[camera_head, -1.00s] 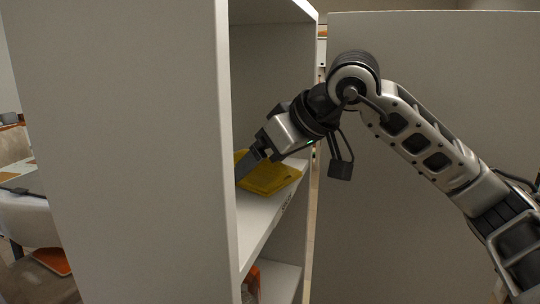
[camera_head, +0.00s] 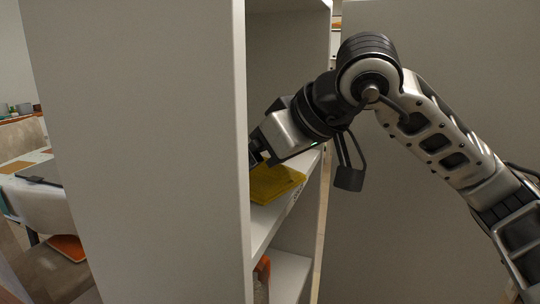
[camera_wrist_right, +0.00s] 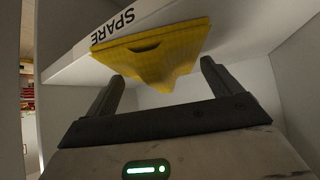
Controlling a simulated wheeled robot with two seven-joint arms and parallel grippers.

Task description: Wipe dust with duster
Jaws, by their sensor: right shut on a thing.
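A yellow folded cloth, which looks like the duster (camera_head: 275,184), lies on a white shelf board inside an open shelf unit. It also shows in the right wrist view (camera_wrist_right: 150,55), with a bulge reaching between my fingers. My right gripper (camera_wrist_right: 163,80) reaches into the compartment at the cloth, its two fingers well apart on either side of the bulge and shut on it. In the head view the fingertips are mostly hidden by the unit's side panel. My left gripper is not in view. I cannot make out any dust.
The shelf unit's tall side panel (camera_head: 140,150) stands close on the left of my right arm. A label reading SPARE (camera_wrist_right: 113,26) is on the shelf edge. An orange item (camera_head: 262,275) sits on the shelf below. A plain grey panel (camera_head: 440,60) is behind my arm.

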